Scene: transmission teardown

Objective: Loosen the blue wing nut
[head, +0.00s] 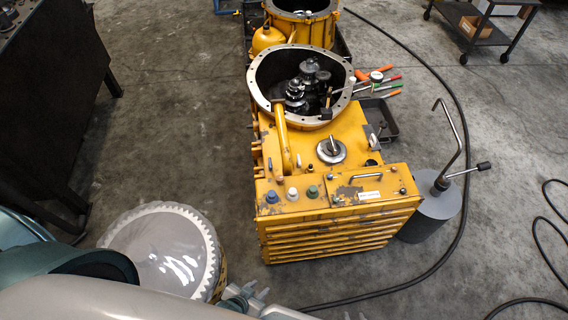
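The blue wing nut (272,197) appears as a small blue knob on the near left top of the yellow transmission housing (300,152). A whitish knob (292,194) and a green knob (313,191) stand in a row to its right. My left gripper (247,297) is low in the head view, nearer than the housing and apart from the blue knob. Its fingers are small and partly hidden behind my arm, so its opening is unclear.
Dark gears (305,85) sit in the housing's open bell. Tools with orange and green handles (378,80) and a dark tray (380,118) lie to its right. A grey canister with a bent handle (434,212) stands beside the housing. A black hose (462,190) crosses the floor.

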